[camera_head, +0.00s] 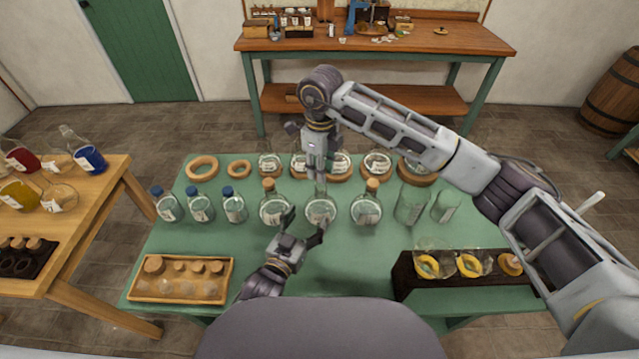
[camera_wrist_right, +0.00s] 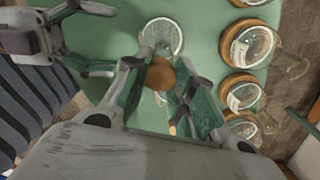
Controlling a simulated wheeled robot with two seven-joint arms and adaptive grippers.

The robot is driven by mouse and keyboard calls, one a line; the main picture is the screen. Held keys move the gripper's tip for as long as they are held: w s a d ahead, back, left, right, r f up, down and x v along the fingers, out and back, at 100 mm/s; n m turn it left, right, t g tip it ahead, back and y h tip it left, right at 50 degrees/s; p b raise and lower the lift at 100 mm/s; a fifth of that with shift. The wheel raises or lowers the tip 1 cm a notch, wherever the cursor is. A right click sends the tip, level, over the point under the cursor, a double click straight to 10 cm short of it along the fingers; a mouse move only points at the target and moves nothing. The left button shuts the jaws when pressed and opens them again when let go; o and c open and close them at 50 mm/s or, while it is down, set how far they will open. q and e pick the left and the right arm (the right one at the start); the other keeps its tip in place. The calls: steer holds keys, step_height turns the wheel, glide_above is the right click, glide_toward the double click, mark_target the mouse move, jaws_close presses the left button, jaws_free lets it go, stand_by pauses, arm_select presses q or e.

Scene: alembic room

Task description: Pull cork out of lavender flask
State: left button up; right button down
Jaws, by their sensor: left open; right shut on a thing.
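A clear round flask (camera_head: 321,210) with a white label stands in the middle of the green table's row. The label's writing is too small to read, so I cannot confirm it says lavender. My right gripper (camera_head: 318,178) points down just above its neck. In the right wrist view the right gripper (camera_wrist_right: 165,88) is shut on a brown cork (camera_wrist_right: 161,75). Whether the cork is still in the neck is hidden by the fingers. My left gripper (camera_head: 305,228) is open, low, close in front of the flask; I cannot tell if it touches the glass.
Corked flasks stand close on the left (camera_head: 273,209) and right (camera_head: 366,210). Blue-capped bottles (camera_head: 200,207) are farther left; empty beakers (camera_head: 411,206) are to the right. Round flasks on cork rings stand behind. A wooden tray (camera_head: 180,291) and dark rack (camera_head: 405,275) occupy the front corners.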

arm_select(q)
steer(key=shift+v, duration=1.25)
arm_select(e)
steer(key=shift+r, duration=0.1)
steer(key=shift+r+p, duration=0.7)
steer(key=shift+r, duration=1.2)
arm_select(q)
steer(key=shift+r, duration=0.65)
steer(key=shift+s, duration=0.1)
arm_select(e)
steer(key=shift+s, duration=0.1)
